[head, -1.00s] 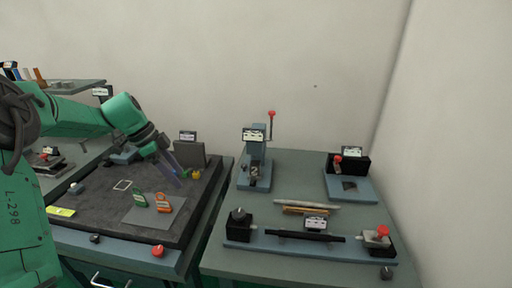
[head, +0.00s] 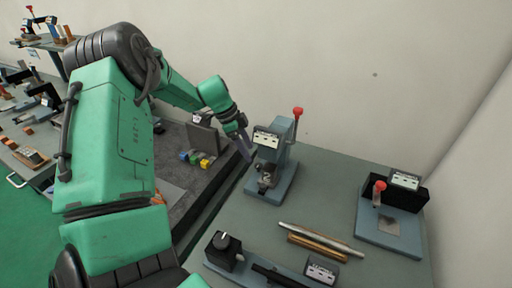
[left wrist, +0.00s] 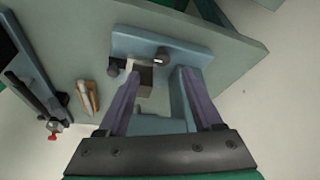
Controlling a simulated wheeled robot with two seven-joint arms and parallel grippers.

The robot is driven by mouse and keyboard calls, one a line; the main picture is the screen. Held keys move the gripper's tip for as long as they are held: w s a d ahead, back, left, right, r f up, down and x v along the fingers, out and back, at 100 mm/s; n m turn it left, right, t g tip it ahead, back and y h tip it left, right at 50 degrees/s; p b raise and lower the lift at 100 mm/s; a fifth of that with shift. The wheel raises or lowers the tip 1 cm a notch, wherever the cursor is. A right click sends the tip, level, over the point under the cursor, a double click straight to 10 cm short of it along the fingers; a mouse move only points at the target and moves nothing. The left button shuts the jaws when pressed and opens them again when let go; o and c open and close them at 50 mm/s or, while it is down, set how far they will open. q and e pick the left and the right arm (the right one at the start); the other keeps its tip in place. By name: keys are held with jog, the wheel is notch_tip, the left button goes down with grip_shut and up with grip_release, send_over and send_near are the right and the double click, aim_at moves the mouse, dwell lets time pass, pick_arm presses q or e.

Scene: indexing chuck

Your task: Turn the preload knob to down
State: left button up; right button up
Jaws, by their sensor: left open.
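My left gripper (head: 245,146) is open at the left side of a blue-grey press with a red-tipped lever (head: 296,120). In the left wrist view its two purple fingers (left wrist: 160,74) stand apart, with part of the press base (left wrist: 122,42) beyond them. A small dark knob (left wrist: 113,69) shows by the press, left of the fingers. A black round knob with a pale mark (head: 222,240) sits on a black block on the front fixture. The labels are too small to read, so I cannot tell which is the preload knob. My right gripper is not in view.
A second fixture with a red-tipped lever (head: 379,187) stands at the right. A dark mat (head: 195,215) with small coloured parts is at the left.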

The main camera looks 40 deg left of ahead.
aim_at(258, 165)
pick_arm(q)
jog(key=x, duration=0.6)
jog(key=shift+w+f, duration=0.35)
jog(key=shift+s+d, duration=0.1)
grip_shut()
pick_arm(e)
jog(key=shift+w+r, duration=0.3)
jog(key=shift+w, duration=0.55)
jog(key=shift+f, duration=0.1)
